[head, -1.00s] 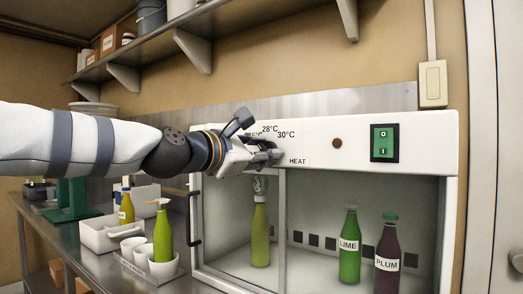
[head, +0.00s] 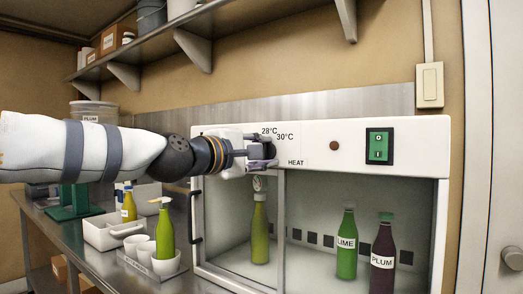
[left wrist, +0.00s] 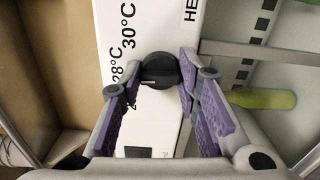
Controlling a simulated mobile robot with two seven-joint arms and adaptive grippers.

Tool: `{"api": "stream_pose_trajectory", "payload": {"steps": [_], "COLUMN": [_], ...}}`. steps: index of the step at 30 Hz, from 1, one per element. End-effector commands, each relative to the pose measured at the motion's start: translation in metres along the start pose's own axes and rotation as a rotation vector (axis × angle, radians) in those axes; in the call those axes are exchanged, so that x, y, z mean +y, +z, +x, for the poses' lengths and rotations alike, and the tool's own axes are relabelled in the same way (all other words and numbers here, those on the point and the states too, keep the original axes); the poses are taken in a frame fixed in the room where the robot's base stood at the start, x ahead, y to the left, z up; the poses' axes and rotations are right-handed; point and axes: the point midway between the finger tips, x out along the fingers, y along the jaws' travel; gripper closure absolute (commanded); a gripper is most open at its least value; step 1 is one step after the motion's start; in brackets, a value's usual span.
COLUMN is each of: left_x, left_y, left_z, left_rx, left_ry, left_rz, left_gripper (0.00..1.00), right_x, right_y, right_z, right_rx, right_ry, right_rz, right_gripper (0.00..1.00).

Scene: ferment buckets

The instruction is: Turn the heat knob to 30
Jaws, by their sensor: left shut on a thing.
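The black heat knob (left wrist: 160,70) is on the white front panel of the heated cabinet (head: 410,147). My left gripper (left wrist: 166,62) is shut on the knob, with one purple-padded finger on each side. In the head view the left gripper (head: 268,152) covers most of the knob. The 30°C label (head: 285,137) and the 28°C label (head: 269,131) stand above it, and the HEAT label (head: 295,162) is below right. A small pale mark shows on the knob's lower left part in the wrist view. My right gripper is not in view.
A green switch (head: 379,146) and a brown round light (head: 334,146) are on the same panel. Behind the glass stand a lime bottle (head: 346,246), a plum bottle (head: 383,258) and a yellow-green bottle (head: 260,234). Cups and bottles crowd the counter at left.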

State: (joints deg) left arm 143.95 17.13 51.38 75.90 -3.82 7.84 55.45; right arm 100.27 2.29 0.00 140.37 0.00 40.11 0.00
Motion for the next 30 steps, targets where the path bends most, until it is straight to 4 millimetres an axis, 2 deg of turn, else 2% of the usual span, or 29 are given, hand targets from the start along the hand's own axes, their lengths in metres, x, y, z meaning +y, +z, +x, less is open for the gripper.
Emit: {"api": "stream_pose_trajectory", "payload": {"steps": [18, 30], "left_x": [0.0009, 0.0007], "left_y": [-0.0008, -0.0014], "left_z": [-0.0004, -0.0003], "left_rx": [0.003, 0.004], "left_ry": [0.003, 0.003], "left_rz": [0.567, 0.809], "left_gripper": [0.98, 0.98], "right_x": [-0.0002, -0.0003], "right_y": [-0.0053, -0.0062], "right_z": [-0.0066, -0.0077], "right_rx": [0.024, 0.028], "right_ry": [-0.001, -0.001], "right_rz": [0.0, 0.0], "right_gripper": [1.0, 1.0]}}
